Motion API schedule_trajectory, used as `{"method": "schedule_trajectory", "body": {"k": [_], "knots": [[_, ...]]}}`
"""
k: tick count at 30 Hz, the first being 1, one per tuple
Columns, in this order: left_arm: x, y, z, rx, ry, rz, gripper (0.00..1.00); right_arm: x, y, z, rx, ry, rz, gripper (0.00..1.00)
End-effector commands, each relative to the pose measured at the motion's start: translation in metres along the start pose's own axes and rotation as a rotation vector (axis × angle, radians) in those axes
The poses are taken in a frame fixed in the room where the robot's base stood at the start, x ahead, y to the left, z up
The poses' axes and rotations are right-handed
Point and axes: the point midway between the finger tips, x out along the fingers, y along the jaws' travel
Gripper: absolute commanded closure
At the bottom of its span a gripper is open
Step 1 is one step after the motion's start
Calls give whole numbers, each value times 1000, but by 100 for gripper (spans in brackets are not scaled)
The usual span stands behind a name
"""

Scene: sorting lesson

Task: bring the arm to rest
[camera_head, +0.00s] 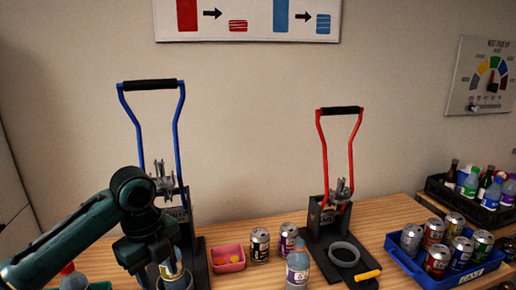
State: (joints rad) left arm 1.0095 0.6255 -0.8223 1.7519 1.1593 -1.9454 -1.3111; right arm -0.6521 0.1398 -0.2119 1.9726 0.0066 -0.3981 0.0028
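My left arm comes in from the left, and its gripper (158,268) points down in front of the base of the blue-handled can crusher (127,105). The gripper's fingers are mostly hidden by the wrist and cut by the lower edge, so I cannot tell if they are open or shut. A can (172,270) shows right beside the gripper, low on the blue crusher; whether they touch is unclear. The blue crusher's handle is raised. My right gripper is not in view.
A red-handled crusher (324,150) stands right, its handle raised, with a grey ring and yellow grip at its base. Between them are a pink tray (228,259), two cans (260,245) and a bottle (297,268). A blue crate (402,265) of cans and a black crate (440,190) of bottles stand right.

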Motion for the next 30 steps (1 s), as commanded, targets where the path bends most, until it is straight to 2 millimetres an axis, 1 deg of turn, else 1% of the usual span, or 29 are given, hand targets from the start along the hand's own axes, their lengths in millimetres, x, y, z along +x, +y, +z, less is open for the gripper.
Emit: {"method": "schedule_trajectory", "body": {"k": [1,5,6,8,9,12,15,17,21,24,30], "knots": [[17,1,-14,-33,16,-12,55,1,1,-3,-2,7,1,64],[56,5,-46,-175,54,-65,55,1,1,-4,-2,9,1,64],[68,8,-57,-234,71,-84,55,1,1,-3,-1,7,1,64],[84,14,-72,-332,98,-114,55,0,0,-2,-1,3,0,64],[94,18,-82,-403,119,-133,55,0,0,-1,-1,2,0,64],[115,32,-104,-599,169,-174,55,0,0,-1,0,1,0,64],[132,50,-119,-817,210,-205,55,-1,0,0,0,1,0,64],[140,63,-125,-958,230,-221,55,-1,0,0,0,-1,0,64],[155,101,-131,-1294,245,-246,55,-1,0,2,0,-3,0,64],[161,130,-129,-1501,229,-260,55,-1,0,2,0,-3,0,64],[167,185,-123,-1832,155,-285,55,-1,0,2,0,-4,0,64]]}}
